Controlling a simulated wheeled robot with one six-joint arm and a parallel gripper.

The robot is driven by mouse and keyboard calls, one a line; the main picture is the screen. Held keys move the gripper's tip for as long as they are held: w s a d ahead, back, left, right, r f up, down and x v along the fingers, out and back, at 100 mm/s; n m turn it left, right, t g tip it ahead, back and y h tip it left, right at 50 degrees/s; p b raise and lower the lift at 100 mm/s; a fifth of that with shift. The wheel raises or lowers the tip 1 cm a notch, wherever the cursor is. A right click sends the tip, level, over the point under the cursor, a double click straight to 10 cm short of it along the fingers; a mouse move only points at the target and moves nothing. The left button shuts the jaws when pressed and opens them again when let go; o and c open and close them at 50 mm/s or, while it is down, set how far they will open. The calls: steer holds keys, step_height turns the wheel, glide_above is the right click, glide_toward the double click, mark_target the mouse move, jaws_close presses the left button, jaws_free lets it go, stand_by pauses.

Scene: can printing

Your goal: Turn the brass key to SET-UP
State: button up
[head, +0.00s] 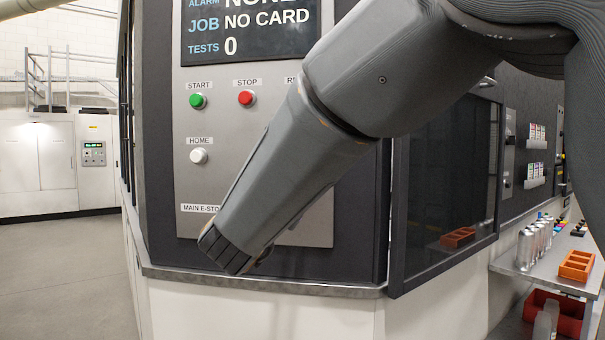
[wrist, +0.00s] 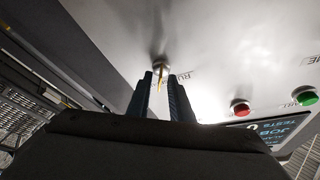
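The brass key (wrist: 159,84) shows in the wrist view, standing out from its round lock on the grey panel. Part of a label reading "RU" is beside it, upside down. My gripper (wrist: 161,77) has its two dark fingers apart, pointing at the panel, with the key in the gap between their tips. A pale gap seems to show on both sides of the key, so I see no clear contact. In the head view my forearm and wrist cover the key and the lower right of the panel (head: 186,140); the fingertips are hidden there.
Near the key are the green START button (head: 197,101), the red STOP button (head: 246,98) and the white HOME button (head: 199,156). A metal ledge (head: 190,274) runs below the panel. A dark glazed door (head: 445,200) is to the right, with a side shelf (head: 520,266) beyond.

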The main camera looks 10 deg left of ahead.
steer(key=shift+s, duration=0.1)
steer(key=b+v, duration=0.2)
steer(key=v, duration=0.5)
steer(key=shift+s+f, duration=0.15)
steer(key=shift+s, duration=0.1)
steer(key=shift+a, duration=0.1)
